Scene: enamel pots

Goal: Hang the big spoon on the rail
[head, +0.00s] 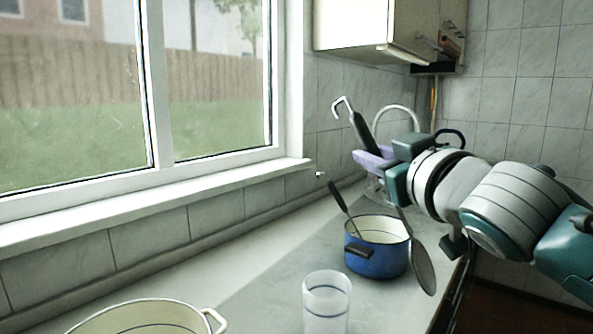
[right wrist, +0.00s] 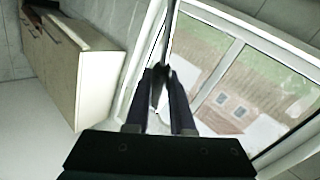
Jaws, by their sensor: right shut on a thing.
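My right gripper (head: 372,158) is in the right half of the head view, above the counter, its purple fingers shut on the big spoon's black handle (head: 362,131). The spoon is tilted: a pale hook tops the handle and the grey bowl (head: 424,269) hangs lower right, in front of the blue pot's right side in the picture. The gripper hides the middle of the spoon. In the right wrist view, the handle (right wrist: 160,92) lies between the dark fingers and its thin end runs upward. I cannot make out the rail clearly. My left gripper is not in view.
A blue pot (head: 372,262) holds another black-handled utensil (head: 337,196). A translucent cup (head: 327,302) and a cream pot (head: 140,321) stand nearer. A wall cabinet (head: 375,25) hangs above; a window is left.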

